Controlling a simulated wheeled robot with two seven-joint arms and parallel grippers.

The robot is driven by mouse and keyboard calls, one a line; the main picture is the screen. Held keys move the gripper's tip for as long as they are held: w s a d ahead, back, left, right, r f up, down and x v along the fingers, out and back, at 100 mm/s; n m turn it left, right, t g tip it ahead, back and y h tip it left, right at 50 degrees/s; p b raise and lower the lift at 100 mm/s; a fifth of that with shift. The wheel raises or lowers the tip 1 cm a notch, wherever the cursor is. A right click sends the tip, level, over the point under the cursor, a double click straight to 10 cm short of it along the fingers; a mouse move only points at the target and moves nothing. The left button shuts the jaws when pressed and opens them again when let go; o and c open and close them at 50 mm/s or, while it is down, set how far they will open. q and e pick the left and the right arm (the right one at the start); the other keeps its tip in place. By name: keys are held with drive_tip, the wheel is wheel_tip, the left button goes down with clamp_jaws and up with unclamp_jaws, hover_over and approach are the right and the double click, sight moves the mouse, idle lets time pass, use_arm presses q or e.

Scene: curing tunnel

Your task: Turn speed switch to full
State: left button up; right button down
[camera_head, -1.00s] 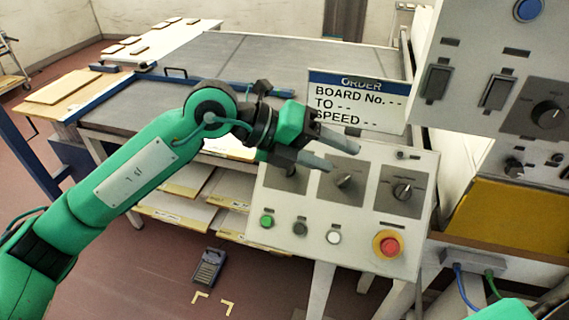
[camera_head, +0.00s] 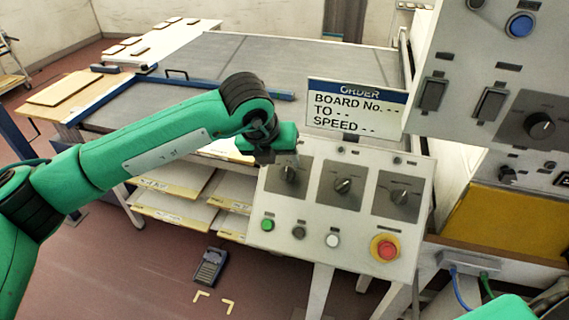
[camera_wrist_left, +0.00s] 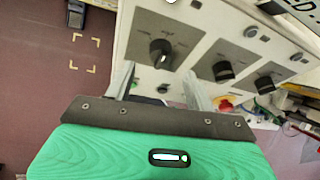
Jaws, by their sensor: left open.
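The sloped control panel (camera_head: 345,215) carries three dark rotary knobs in a row on grey plates: a left knob (camera_head: 290,172), a middle knob (camera_head: 343,185) and a right knob (camera_head: 400,196). Their labels are too small to read, so I cannot tell which is the speed switch. My left gripper (camera_head: 282,163) is open over the left knob's plate and partly hides it. In the left wrist view, the left knob (camera_wrist_left: 160,51) shows just beyond and between the two open fingers (camera_wrist_left: 158,75), with no visible contact. My right gripper is not in view.
An order sign (camera_head: 356,105) with blank values stands behind the panel. Below the knobs are a green button (camera_head: 267,224) and a red stop button (camera_head: 385,247) on a yellow ring. A second grey panel (camera_head: 475,75) overhangs at the upper right.

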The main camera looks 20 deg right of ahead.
sight(285, 170)
use_arm(q)
drive_tip(key=p+x, duration=0.1)
drive_tip(key=x, duration=0.5)
drive_tip(key=shift+f+p, duration=0.1)
drive_tip(key=shift+p, duration=0.2)
drive_tip(key=shift+c, duration=0.4)
